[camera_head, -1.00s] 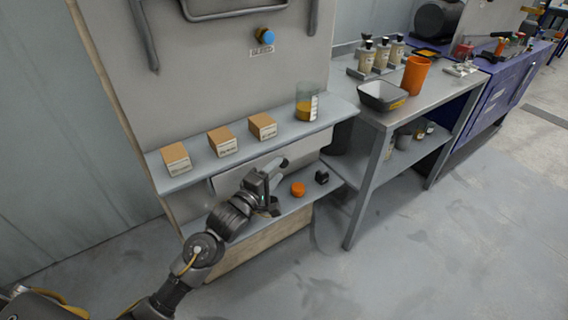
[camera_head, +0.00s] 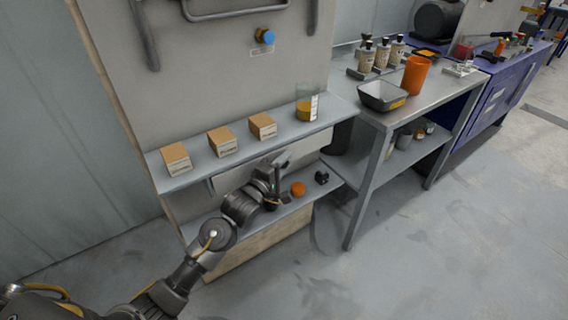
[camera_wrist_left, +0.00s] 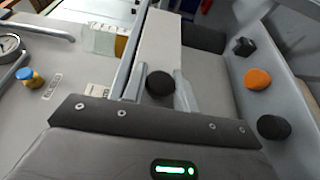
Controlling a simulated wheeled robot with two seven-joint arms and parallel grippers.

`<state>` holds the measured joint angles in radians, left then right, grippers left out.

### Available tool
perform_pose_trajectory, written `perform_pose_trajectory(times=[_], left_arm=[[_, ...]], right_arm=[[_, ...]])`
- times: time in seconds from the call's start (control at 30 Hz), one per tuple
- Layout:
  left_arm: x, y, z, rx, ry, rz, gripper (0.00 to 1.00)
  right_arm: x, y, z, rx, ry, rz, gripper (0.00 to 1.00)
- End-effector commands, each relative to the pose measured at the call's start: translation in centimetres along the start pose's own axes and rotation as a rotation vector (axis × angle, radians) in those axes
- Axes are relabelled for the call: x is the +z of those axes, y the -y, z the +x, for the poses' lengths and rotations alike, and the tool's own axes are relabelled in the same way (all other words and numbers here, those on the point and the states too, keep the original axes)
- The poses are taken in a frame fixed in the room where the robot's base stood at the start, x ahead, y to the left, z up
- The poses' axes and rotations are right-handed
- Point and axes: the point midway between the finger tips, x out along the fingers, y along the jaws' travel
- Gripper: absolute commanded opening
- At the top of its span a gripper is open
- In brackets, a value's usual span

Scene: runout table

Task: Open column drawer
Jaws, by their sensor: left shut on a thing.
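The column (camera_head: 225,75) is a tall pale grey panel with a shelf. A pale drawer front (camera_head: 226,180) shows under that shelf, partly hidden by my arm. My left gripper (camera_head: 274,180) is at the drawer front, below the shelf. In the left wrist view, its two fingers (camera_wrist_left: 160,85) stand on either side of a round black knob (camera_wrist_left: 160,83) in front of a pale panel, and are shut on it. The head view does not show the knob clearly, and any gap at the drawer is hidden. My right gripper is not in view.
The upper shelf (camera_head: 290,133) holds several small boxes and a beaker (camera_head: 306,103) close above the gripper. On the lower shelf, an orange piece (camera_head: 298,189) and a black block (camera_head: 321,177) lie right of the gripper. A grey bench (camera_head: 425,103) stands further right. The floor in front is clear.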

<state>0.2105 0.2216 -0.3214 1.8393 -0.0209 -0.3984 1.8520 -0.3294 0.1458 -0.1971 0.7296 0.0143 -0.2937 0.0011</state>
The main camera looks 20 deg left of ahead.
Motion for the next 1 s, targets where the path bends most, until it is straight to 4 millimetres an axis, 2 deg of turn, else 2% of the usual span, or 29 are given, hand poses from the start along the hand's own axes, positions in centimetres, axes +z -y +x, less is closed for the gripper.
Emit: perform_pose_trajectory(times=[0.17,0.27,0.37,0.5,0.7,0.8,1.0], left_arm=[[0.0,0.0,0.0,-0.001,0.0,0.0,0.0],[0.7,-0.1,-0.2,-0.001,0.002,-0.003,0.0],[2.6,-0.4,-1.0,-0.004,0.005,-0.009,0.0],[6.2,-0.4,-2.5,-0.007,0.004,-0.01,0.0],[9.7,-0.1,-4.0,-0.004,0.003,-0.004,0.0],[10.3,0.0,-4.2,-0.002,0.002,-0.002,0.0],[10.4,0.1,-4.3,-0.001,0.001,0.001,0.0]], right_arm=[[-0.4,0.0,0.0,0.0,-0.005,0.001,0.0],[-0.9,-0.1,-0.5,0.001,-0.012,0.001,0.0],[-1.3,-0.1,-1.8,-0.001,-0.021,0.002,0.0],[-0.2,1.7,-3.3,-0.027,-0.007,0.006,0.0],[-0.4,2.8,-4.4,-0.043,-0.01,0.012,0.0],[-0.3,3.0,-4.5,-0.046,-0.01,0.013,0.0],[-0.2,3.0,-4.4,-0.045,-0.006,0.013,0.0]])
